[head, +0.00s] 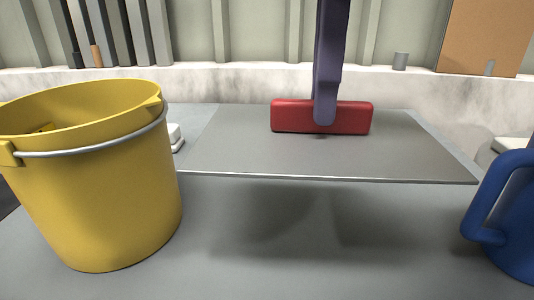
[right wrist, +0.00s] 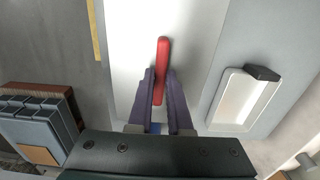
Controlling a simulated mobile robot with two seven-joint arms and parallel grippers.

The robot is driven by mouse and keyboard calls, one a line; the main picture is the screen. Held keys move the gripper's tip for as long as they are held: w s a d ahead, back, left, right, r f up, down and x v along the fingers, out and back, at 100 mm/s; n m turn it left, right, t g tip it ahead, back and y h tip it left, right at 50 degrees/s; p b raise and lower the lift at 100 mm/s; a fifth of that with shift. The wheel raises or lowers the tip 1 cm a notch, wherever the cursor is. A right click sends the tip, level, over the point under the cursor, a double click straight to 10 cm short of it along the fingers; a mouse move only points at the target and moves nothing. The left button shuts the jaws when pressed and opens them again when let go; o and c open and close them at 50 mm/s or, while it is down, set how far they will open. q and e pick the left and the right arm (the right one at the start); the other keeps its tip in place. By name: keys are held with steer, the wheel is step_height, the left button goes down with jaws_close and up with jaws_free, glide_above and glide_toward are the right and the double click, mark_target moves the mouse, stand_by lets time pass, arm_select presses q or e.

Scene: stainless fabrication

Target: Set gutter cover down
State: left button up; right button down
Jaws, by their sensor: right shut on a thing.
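The gutter cover (head: 300,155) is a flat grey metal sheet with a red bar handle (head: 290,116) on top. In the head view it is roughly level, with a soft shadow below its front edge, so it appears held above the grey work surface (head: 300,255). My right gripper (head: 325,118) comes down from above and is shut on the red handle. In the right wrist view, the two purple fingers (right wrist: 159,92) pinch the handle from both sides, over the pale sheet (right wrist: 190,35). My left gripper is not in view.
A yellow bucket (head: 95,190) stands left of the cover, close to its left edge. A blue mug-like item (head: 515,220) with a handle is at the right edge. A white tray with a dark block (right wrist: 245,95) lies beside the sheet in the wrist view. A pale wall ledge (head: 230,82) runs behind.

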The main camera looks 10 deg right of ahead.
step_height(320, 180, down, 13)
steer(key=shift+r+b, duration=0.15)
steer(key=shift+b, duration=0.25)
steer(key=c, duration=1.3)
jaws_free()
steer(key=shift+f, duration=0.25)
steer(key=o, duration=0.5)
steer(key=shift+c, duration=0.2)
steer(key=shift+r, duration=0.1)
step_height(320, 180, up, 12)
steer(key=shift+r+p, duration=0.15)
steer(key=shift+p, duration=0.25)
